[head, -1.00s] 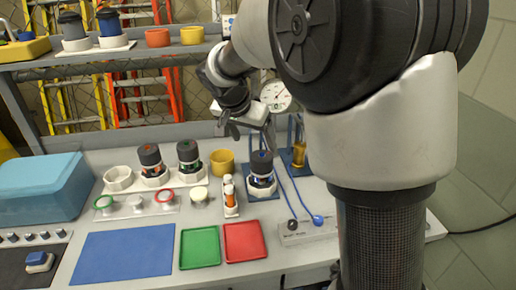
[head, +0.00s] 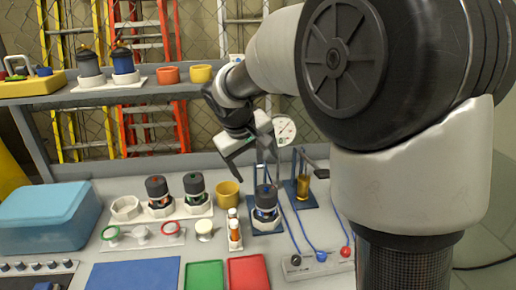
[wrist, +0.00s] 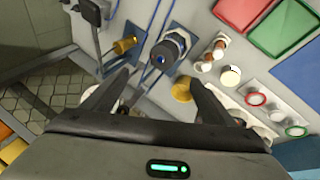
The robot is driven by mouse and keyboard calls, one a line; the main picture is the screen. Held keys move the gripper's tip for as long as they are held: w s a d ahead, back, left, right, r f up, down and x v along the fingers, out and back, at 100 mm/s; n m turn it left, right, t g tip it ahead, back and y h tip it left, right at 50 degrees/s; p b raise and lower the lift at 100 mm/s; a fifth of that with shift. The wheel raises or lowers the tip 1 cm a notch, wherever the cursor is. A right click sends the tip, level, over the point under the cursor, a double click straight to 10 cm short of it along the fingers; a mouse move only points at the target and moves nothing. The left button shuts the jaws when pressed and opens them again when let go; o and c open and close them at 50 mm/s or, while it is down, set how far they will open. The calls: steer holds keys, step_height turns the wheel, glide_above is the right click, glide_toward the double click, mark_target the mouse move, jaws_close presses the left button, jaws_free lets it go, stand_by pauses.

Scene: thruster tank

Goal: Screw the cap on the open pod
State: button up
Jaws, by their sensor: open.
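My gripper (head: 252,168) is open and empty, above the back of the bench; its spread fingers (wrist: 160,80) frame the wrist view. A dark-topped pod with blue parts (head: 265,205) stands upright on a blue base, below my gripper and apart from it; it also shows beyond the fingertips in the wrist view (wrist: 168,52). Two more dark-topped pods, one with a red mark (head: 157,190) and one with a green mark (head: 194,186), stand in a white rack. A pale round cap-like piece (head: 205,227) sits in front of them. I cannot tell which pod is open.
A yellow cup (head: 228,194) stands close left of the blue-based pod. A gauge (head: 285,130) and a brass fitting on a blue stand (head: 303,187) are at the back right. Blue cables cross the bench on the right. The shelf (head: 120,90) holds pods and cups.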

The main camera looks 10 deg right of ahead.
mark_target(267, 188)
steer(key=w+d+f+n+p, duration=0.1)
steer(key=w+f+n+p, duration=0.1)
steer(key=f+n, duration=0.3)
steer(key=w+d+f+n+y+p, duration=0.1)
steer(key=f+n, duration=0.4)
steer(key=n, duration=0.8)
steer(key=w+d+f+n+p, duration=0.2)
steer(key=f+n, duration=0.3)
steer(key=n, duration=0.3)
steer(key=shift+w+d+n+g+p, duration=0.2)
steer(key=shift+w+p, duration=0.1)
steer(key=shift+w, duration=0.15)
steer(key=shift+w+d+n+g+p, duration=0.1)
steer(key=shift+w+n+p, duration=0.15)
steer(key=shift+w, duration=0.15)
steer(key=c, duration=1.1)
steer(key=o, duration=0.3)
steer(key=shift+c, duration=1.4)
